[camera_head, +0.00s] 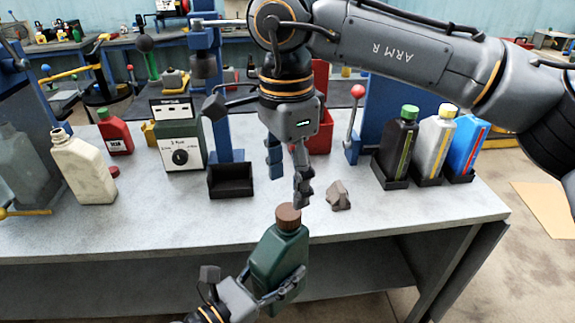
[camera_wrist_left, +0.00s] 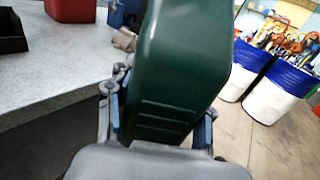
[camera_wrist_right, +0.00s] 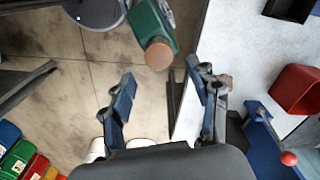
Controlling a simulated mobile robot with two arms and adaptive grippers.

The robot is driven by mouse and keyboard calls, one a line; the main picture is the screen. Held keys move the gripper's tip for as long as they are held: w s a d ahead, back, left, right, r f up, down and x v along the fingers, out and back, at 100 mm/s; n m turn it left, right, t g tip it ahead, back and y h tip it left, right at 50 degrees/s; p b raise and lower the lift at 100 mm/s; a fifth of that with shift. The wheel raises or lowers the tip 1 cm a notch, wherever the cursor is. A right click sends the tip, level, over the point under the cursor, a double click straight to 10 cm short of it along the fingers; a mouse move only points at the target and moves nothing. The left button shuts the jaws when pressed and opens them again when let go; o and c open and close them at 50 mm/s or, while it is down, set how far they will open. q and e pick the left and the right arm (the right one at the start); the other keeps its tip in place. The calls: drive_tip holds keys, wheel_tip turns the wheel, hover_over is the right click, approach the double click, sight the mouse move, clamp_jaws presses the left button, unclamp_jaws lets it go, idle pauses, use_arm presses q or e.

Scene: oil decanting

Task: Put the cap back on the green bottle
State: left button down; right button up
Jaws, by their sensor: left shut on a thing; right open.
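The green bottle (camera_head: 275,258) is held in front of the table's front edge, tilted slightly, by my left gripper (camera_head: 278,285), which is shut around its body. Its green body fills the middle of the left wrist view (camera_wrist_left: 180,70). A brown cap (camera_head: 289,215) sits on top of the bottle's neck; how tightly it is seated cannot be told. In the right wrist view the cap (camera_wrist_right: 159,54) shows as a round brown disc beyond the fingers. My right gripper (camera_head: 288,182) is open and empty, pointing down just above the cap, apart from it.
A cream bottle (camera_head: 85,165) without a cap and a red bottle (camera_head: 115,132) stand at the left. Black, white and blue bottles stand at the right (camera_head: 437,140).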

sight(288, 210)
wheel_tip(288, 210, down, 6)
idle(0.4)
drive_tip(key=c, duration=1.2)
drive_tip(key=m, duration=0.6)
drive_tip(key=shift+c, duration=0.2)
drive_tip(key=m, duration=0.5)
drive_tip(key=o, duration=1.3)
